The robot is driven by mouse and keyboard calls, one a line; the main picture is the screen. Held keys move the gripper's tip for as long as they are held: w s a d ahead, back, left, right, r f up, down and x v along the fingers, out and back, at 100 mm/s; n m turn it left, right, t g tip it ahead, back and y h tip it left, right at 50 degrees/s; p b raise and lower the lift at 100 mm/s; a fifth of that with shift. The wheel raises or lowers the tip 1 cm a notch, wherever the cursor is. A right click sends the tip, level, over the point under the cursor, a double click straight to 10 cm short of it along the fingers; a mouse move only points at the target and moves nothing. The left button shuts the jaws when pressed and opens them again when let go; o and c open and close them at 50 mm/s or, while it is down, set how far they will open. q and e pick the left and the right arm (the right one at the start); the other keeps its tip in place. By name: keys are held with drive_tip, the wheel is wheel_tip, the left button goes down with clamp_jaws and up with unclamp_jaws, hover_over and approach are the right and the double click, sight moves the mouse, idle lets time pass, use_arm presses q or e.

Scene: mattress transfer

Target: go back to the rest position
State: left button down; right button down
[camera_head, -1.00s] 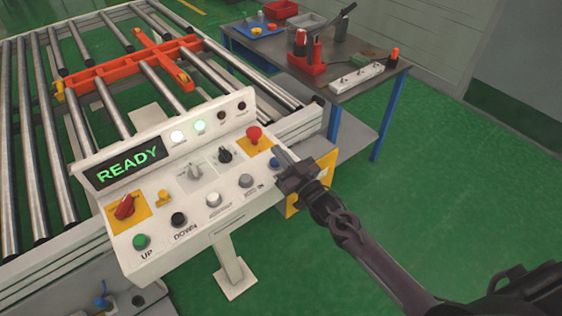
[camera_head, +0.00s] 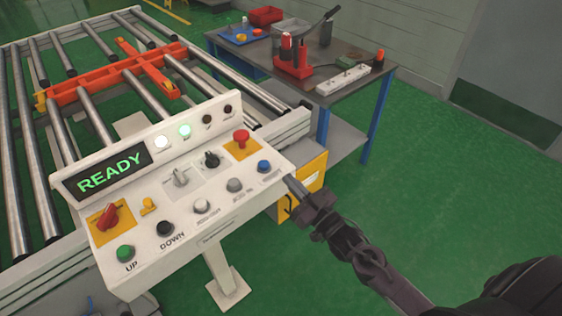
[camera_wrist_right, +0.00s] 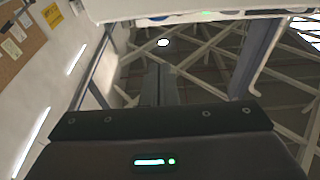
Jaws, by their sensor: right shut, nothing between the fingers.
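My right gripper (camera_head: 299,190) is shut and empty. In the head view it is just off the right front corner of the white control panel (camera_head: 215,228), close to the blue button (camera_head: 264,166). I see a gap between its tip and that button. In the right wrist view the shut fingers (camera_wrist_right: 157,84) point up toward a pale edge and the ceiling beams. The panel's screen (camera_head: 107,172) reads READY, and a white lamp and a green lamp (camera_head: 184,131) are lit. My left gripper is not in view.
A roller conveyor (camera_head: 22,150) with an orange cross-shaped frame (camera_head: 110,82) stands behind and left of the panel. A grey work table (camera_head: 340,92) with tools, bins and a power strip stands at the back right. Green floor (camera_head: 440,170) is clear on the right.

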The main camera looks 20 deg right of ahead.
drive_tip(key=s+d+f+m+g+h, duration=0.1)
drive_tip(key=s+f+g+h, duration=0.2)
drive_tip(key=f, duration=0.8)
drive_tip(key=s+d+f+g+h, duration=0.1)
drive_tip(key=s+d+f+g, duration=0.3)
drive_tip(key=f, duration=0.7)
drive_tip(key=s+a+f+m+g+h, duration=0.15)
drive_tip(key=s+f, duration=0.25)
drive_tip(key=f, duration=0.7)
drive_tip(key=s+f+g, duration=0.5)
drive_tip(key=s+f, duration=0.3)
drive_tip(key=s, duration=0.7)
drive_tip(key=s+a+f+n+g+h, duration=0.1)
drive_tip(key=s+f+g, duration=0.4)
drive_tip(key=s+f, duration=0.4)
drive_tip(key=s, duration=0.6)
drive_tip(key=shift+a, duration=0.25)
drive_tip(key=shift+w+h, duration=0.1)
drive_tip(key=shift+h, duration=0.15)
